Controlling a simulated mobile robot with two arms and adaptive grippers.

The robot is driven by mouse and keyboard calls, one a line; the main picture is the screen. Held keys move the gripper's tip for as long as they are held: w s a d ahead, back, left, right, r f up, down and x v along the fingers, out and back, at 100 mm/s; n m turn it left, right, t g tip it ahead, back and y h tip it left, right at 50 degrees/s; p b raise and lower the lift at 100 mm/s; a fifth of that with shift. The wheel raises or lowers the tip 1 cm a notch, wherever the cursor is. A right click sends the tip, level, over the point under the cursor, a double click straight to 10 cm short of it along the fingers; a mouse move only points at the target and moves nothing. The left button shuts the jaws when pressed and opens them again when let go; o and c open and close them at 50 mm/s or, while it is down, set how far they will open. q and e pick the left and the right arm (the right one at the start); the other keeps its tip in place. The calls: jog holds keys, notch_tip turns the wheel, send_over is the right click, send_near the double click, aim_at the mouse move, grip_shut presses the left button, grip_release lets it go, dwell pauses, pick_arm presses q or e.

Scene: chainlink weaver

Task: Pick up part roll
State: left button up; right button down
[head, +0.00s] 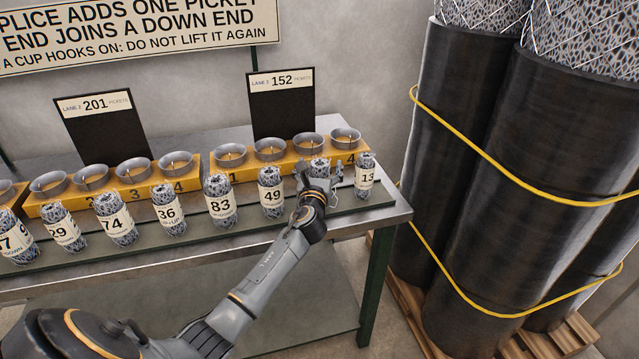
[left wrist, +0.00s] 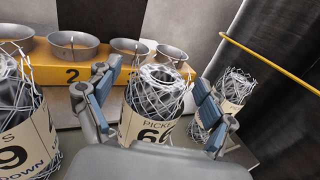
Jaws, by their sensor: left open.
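Several mesh rolls with cream number labels stand in a row along the front of the table. My left gripper (head: 319,184) is open at one roll (head: 319,166), second from the right end, and hides most of it in the head view. In the left wrist view this roll (left wrist: 155,105) stands upright between the two spread fingers, its label starting with a 6 and partly covered. I cannot tell whether the fingers touch it. Roll 49 (head: 270,192) stands to its left and roll 13 (head: 365,176) to its right. My right gripper is not in view.
Orange blocks (head: 215,178) with metal cups (head: 270,149) run behind the rolls. Black lane boards (head: 282,110) reading 201 and 152 stand behind them. Roll 83 (head: 219,200) and others continue left. Large dark strapped mesh bundles (head: 540,170) stand on a pallet at right.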

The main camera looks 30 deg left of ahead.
pick_arm(q)
jog(key=shift+s, duration=0.1)
jog(key=shift+c, duration=1.1)
jog(key=c, duration=1.4)
jog(key=shift+r, duration=0.1)
grip_shut()
